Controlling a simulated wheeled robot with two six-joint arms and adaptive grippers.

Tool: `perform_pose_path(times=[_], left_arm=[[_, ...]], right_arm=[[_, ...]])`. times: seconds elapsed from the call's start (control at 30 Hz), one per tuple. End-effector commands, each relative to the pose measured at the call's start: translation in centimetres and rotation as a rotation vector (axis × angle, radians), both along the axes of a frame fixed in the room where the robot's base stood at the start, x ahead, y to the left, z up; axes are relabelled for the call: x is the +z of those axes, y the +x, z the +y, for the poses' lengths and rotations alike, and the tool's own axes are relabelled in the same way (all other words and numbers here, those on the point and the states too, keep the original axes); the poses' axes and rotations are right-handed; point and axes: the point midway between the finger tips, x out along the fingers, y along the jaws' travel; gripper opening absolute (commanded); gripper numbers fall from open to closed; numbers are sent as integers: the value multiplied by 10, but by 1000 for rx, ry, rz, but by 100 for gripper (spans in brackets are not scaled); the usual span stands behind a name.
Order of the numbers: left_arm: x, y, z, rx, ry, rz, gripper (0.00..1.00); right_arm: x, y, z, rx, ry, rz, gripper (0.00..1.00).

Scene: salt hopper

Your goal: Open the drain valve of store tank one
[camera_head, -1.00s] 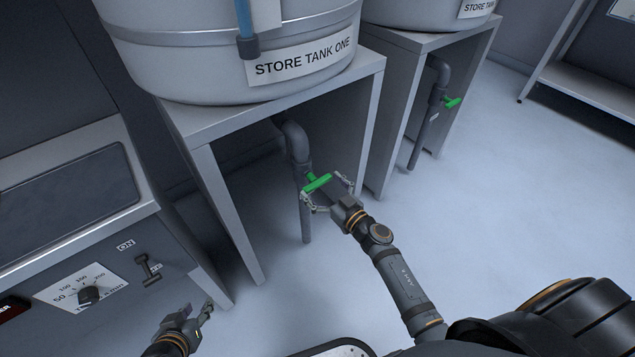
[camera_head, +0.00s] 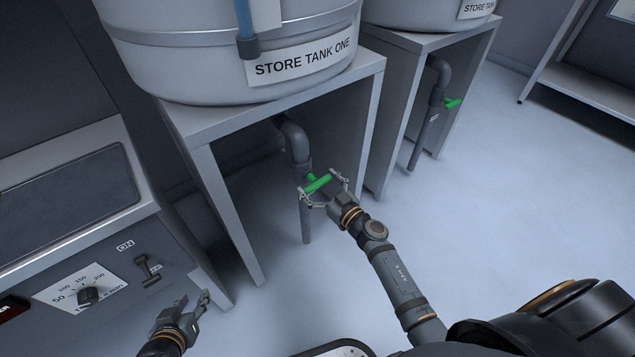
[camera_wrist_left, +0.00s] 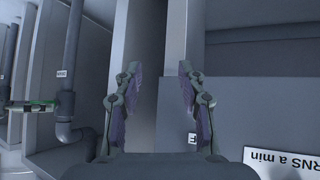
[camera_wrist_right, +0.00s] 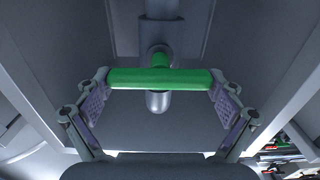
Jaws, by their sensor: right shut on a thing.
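Store tank one (camera_head: 220,72) stands on a grey stand, with its drain pipe (camera_head: 297,145) bending down beneath. The green valve handle (camera_head: 317,184) is a crossbar on the pipe. My right gripper (camera_head: 320,181) is shut on this handle, with one finger at each end. In the right wrist view the handle (camera_wrist_right: 160,78) lies level between the fingertips, about square to the pipe behind it. My left gripper (camera_head: 196,297) is open and empty at lower left, near the cabinet. In the left wrist view its fingers (camera_wrist_left: 158,70) are apart with nothing between them.
A second store tank (camera_head: 415,12) with its own green handle (camera_head: 453,103) stands to the right. A cabinet with a dial (camera_head: 88,295) and a lever (camera_head: 149,268) is at left. The stand's front legs (camera_head: 224,215) flank the pipe. The floor at right is clear.

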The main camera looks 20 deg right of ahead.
Motion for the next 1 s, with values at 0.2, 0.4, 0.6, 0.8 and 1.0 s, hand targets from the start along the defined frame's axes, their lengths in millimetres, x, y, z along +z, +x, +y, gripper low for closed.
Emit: perform_pose_path(times=[0.2, 0.4, 0.6, 0.8, 1.0], left_arm=[[-35, -43, -3, -14, -9, 200, 40], [-55, -83, -7, -32, -15, 382, 40], [-49, -84, -4, -35, 0, 417, 40], [-45, -84, -3, -38, 8, 442, 40], [-43, -85, -2, -38, 12, 455, 40]], right_arm=[[1, 0, 0, -1, -82, -29, 62], [2, -1, 1, -2, -223, -79, 62], [1, -1, 3, 0, -401, -143, 62], [-1, -1, 3, 0, -579, -209, 62], [-2, -2, 4, 0, -759, -274, 62]])
